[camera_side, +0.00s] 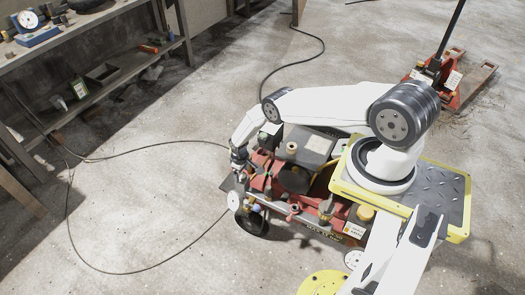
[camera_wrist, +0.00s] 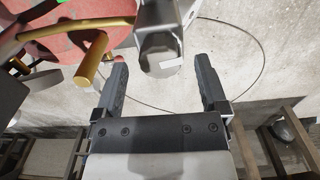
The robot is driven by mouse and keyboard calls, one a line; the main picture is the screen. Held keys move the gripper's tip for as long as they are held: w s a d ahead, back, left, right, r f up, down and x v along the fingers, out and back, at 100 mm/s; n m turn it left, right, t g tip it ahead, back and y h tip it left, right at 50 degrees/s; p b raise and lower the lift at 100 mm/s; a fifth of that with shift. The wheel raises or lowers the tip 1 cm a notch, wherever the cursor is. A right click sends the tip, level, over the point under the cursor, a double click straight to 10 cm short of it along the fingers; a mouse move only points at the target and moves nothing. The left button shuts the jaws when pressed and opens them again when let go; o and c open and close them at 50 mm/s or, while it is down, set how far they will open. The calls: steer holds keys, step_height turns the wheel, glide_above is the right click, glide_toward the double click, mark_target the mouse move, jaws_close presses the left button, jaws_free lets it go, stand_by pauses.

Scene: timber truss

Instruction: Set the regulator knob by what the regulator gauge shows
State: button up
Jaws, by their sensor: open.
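In the wrist view a dark grey, faceted knob (camera_wrist: 160,55) with a white mark sits on a pale grey body, and it looks like the regulator knob. My gripper (camera_wrist: 161,63) is open, with one finger on each side of the knob and a visible gap on both sides. In the side view my gripper (camera_side: 238,158) points down at the left end of the red machine. A white round disc (camera_side: 235,200), possibly the regulator gauge, is just below it. Its reading is too small to make out. The knob is hidden in the side view.
The red machine (camera_side: 283,190) has several fittings and a dark wheel (camera_side: 252,222). A yellow bar (camera_wrist: 92,62) is close to the left finger in the wrist view. A workbench (camera_side: 95,35) stands upper left, and a red pallet jack (camera_side: 470,80) upper right. A cable crosses the floor.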

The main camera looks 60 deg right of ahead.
steer(key=shift+f, duration=0.45)
steer(key=shift+f, duration=0.1)
jaws_close()
